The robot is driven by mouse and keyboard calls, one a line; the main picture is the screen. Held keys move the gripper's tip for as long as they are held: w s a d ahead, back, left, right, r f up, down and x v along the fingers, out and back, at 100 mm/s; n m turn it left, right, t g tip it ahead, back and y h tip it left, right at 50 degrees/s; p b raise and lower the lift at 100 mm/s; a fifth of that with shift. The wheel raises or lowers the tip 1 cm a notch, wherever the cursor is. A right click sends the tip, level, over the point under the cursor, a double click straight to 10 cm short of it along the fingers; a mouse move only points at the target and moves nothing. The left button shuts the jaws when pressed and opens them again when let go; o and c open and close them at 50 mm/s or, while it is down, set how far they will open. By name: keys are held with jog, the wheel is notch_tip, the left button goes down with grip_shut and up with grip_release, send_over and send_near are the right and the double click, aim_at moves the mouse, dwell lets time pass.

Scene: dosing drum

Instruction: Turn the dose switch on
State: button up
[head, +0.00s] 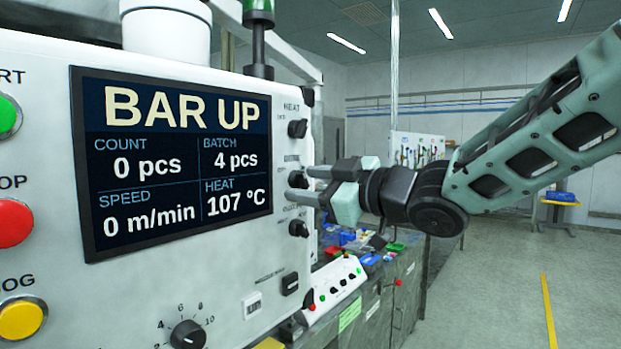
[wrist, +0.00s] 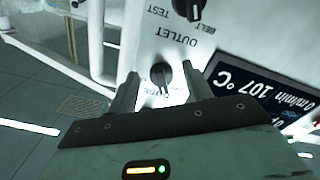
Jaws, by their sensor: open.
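The white control panel (head: 250,300) carries a column of dark rotary switches on its right side. My gripper (head: 305,184) is open, with its two fingers pointing at the column just below the HEAT switch (head: 298,128). In the upside-down wrist view, a dark switch (wrist: 161,74) sits between the open fingers. They are on either side of it; I cannot tell whether they touch it. The word OUTLET and another switch (wrist: 188,7), marked TEST and BELT, are nearby. My gripper hides part of the column in the head view.
A display (head: 172,160) reads BAR UP. Green (head: 8,115), red (head: 12,222) and yellow (head: 20,318) buttons line the left edge. A numbered dial (head: 188,334) sits at the bottom. A bench (head: 385,290) stands beyond the panel. The floor at right is open.

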jog(key=c, duration=1)
jog(key=shift+o, duration=0.2)
jog(key=shift+m, duration=0.3)
jog(key=m+p, duration=0.2)
jog(key=m, duration=0.3)
jog(key=shift+s+a, duration=0.1)
jog(key=m+p, duration=0.2)
jog(key=m, duration=0.4)
jog(key=shift+s+a+p, duration=0.1)
jog(key=shift+a+p, duration=0.05)
jog(key=shift+p, duration=0.15)
jog(key=shift+m, duration=0.3)
